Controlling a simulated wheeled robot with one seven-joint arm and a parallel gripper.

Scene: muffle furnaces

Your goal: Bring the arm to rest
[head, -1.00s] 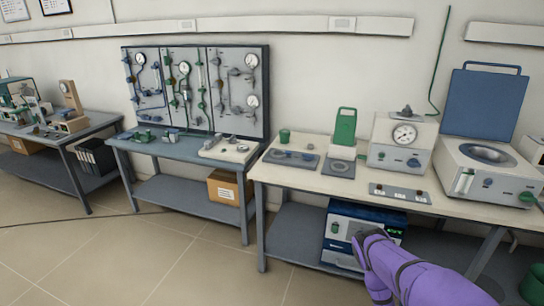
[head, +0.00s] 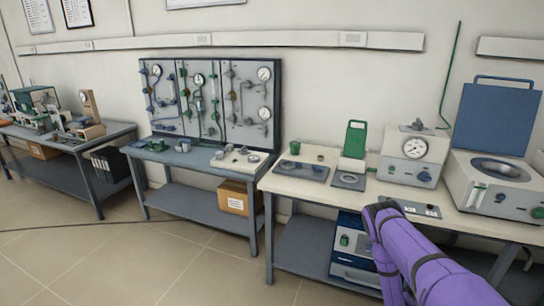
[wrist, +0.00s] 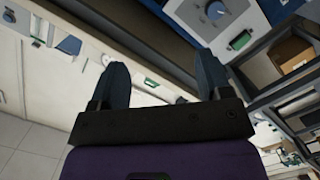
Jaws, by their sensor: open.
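My purple arm (head: 425,255) reaches up from the lower right in the head view. Its far end overlaps the front edge of the right bench (head: 292,185) in the picture; I cannot tell how far apart they are. My gripper (wrist: 163,72) shows in the wrist view as two dark fingers spread wide. It is open, with nothing between the fingers. In the head view my fingers cannot be made out.
The right bench carries a gauge box (head: 408,160), a green-backed device (head: 355,142) and a blue-lidded unit (head: 490,180). A blue cabinet (head: 350,272) stands under it. A gauge panel (head: 212,100) stands behind the middle bench (head: 160,158). Open floor (head: 130,260) lies front left.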

